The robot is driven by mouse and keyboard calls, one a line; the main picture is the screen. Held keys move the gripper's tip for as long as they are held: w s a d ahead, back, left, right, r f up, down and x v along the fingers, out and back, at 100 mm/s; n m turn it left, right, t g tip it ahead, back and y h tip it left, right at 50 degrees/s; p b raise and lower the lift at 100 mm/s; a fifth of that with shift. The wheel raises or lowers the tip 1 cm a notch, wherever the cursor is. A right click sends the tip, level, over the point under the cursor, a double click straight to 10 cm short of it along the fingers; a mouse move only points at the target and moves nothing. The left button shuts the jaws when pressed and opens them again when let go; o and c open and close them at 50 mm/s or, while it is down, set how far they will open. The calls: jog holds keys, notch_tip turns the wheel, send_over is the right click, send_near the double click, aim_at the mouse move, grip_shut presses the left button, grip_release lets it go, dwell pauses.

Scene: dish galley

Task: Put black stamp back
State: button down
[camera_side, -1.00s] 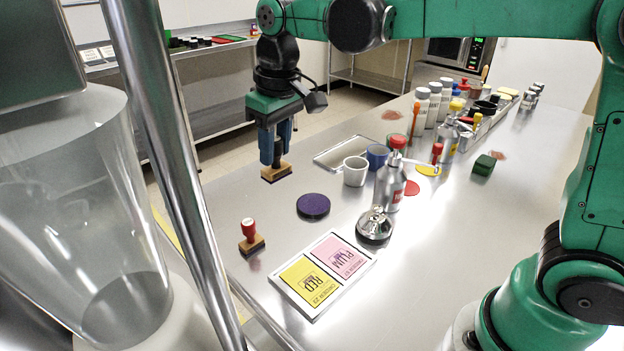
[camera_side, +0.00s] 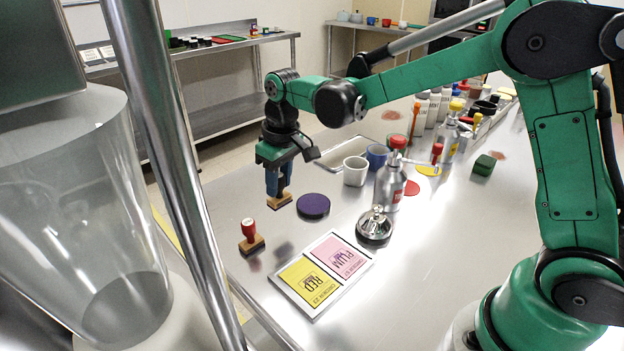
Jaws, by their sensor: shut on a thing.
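My gripper (camera_side: 278,187) is shut on the black stamp, pointing down, left of the purple disc. The stamp's wooden base (camera_side: 279,201) shows below the fingers; its dark handle is mostly hidden between them. The stamp looks upright. I cannot tell whether its base touches the table or hangs just above it. A red-handled stamp (camera_side: 249,236) with a wooden base stands on the table in front and to the left of it.
The dark purple round disc (camera_side: 313,206) lies close right of the held stamp. A tray with yellow and pink cards (camera_side: 326,271), a shiny round metal object (camera_side: 375,227), a metal bottle (camera_side: 389,187), a white cup (camera_side: 355,171) and a blue cup (camera_side: 377,156) stand nearby. The table's left edge is close.

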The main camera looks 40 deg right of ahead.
aim_at(281, 197)
jog(key=shift+f, duration=2.95)
jog(key=shift+f, duration=0.1)
jog(key=c, duration=0.6)
grip_release()
jog(key=shift+o, duration=0.2)
